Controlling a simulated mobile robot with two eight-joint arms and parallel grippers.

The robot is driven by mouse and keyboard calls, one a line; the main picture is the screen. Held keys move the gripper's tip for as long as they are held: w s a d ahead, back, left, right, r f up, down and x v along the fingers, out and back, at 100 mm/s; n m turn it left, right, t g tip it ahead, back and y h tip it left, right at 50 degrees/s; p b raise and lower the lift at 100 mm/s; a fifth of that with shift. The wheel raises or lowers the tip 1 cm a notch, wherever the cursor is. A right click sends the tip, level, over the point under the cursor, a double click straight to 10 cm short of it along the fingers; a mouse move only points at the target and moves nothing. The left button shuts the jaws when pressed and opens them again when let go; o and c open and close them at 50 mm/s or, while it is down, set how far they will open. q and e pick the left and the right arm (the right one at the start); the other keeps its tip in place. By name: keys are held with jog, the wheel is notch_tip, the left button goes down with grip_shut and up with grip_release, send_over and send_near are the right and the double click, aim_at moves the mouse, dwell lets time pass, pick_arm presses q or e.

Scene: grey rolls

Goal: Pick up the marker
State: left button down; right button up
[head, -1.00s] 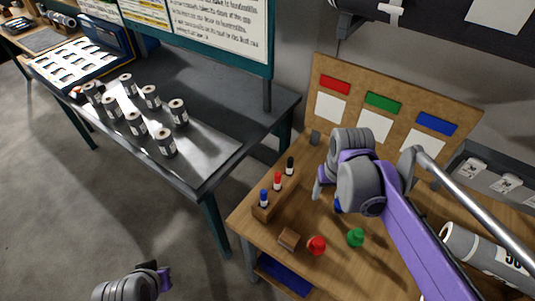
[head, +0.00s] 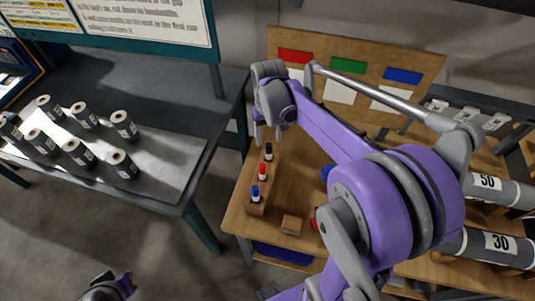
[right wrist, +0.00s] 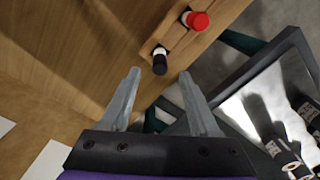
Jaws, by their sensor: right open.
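Three markers stand upright in a wooden holder (head: 256,209) at the left side of the wooden table: a blue-capped one (head: 255,193) in front, a red-capped one (head: 262,171) in the middle, and a black-capped one (head: 268,152) at the back. My right gripper (head: 267,133) is open and empty, pointing down just behind and above the black marker. In the right wrist view the black marker (right wrist: 160,63) shows between and beyond the open fingertips (right wrist: 160,75), with the red marker (right wrist: 197,20) farther up. Part of my left arm (head: 108,290) shows at the bottom edge; its fingers are unclear.
A small wooden block (head: 291,225) lies right of the holder. A board (head: 350,47) with red, green and blue labels stands behind. Grey rolls (head: 124,126) stand on the dark table to the left. Large numbered rolls (head: 490,245) lie at right.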

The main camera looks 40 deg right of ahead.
aim_at(269, 145)
jog(key=shift+w+f, duration=0.1)
jog(key=shift+f, duration=0.55)
jog(key=f, duration=0.5)
jog(key=shift+s, duration=0.2)
jog(key=shift+r, duration=0.1)
grip_shut()
